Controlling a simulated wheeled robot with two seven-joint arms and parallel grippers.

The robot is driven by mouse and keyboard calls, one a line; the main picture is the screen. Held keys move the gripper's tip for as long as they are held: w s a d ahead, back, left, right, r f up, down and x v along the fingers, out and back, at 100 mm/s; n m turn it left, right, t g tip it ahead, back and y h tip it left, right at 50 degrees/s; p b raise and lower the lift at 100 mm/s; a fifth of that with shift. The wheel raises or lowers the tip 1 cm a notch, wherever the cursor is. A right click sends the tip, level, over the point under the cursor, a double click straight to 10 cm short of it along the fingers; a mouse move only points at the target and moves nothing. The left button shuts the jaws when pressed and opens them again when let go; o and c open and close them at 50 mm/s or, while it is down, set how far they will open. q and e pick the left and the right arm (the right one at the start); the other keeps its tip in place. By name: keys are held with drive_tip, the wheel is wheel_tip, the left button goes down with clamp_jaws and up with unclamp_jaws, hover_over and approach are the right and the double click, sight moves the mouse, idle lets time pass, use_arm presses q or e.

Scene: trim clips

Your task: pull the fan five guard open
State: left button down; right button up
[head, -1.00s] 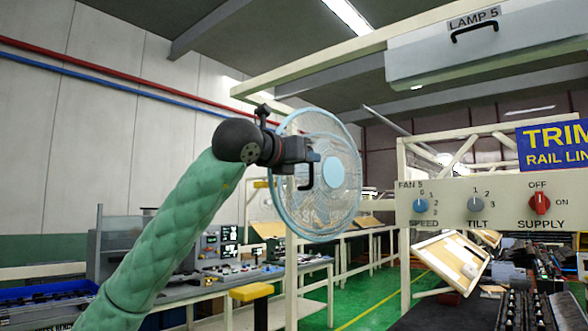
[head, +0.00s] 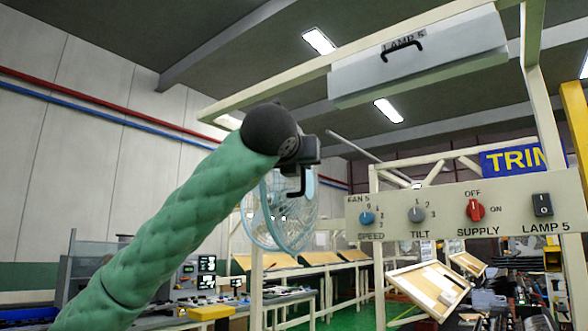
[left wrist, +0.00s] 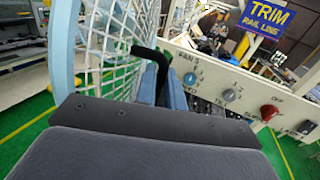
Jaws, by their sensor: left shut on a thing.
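The fan five guard (head: 282,225) is a pale blue round wire cage, left of the control panel in the head view. My left gripper (head: 301,178) is in front of its upper right part and partly hides it. In the left wrist view the guard's wire mesh (left wrist: 112,48) and thick pale blue rim (left wrist: 62,50) stand at the left. A black handle (left wrist: 150,54) sits between the blue fingers of my left gripper (left wrist: 162,84), which is shut on it. My right gripper is in neither view.
The control panel (head: 450,213) with FAN 5 speed, tilt, supply and lamp controls is close to the right of my left gripper. The LAMP 5 housing (head: 440,68) hangs above. A cream post (head: 257,290) stands below the fan. Workbenches lie behind.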

use_arm(q)
drive_tip(key=shift+r, duration=0.15)
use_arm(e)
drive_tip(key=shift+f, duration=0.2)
use_arm(q)
drive_tip(key=c, duration=1.8)
unclamp_jaws()
drive_tip(key=o, duration=0.3)
drive_tip(key=shift+w, duration=0.1)
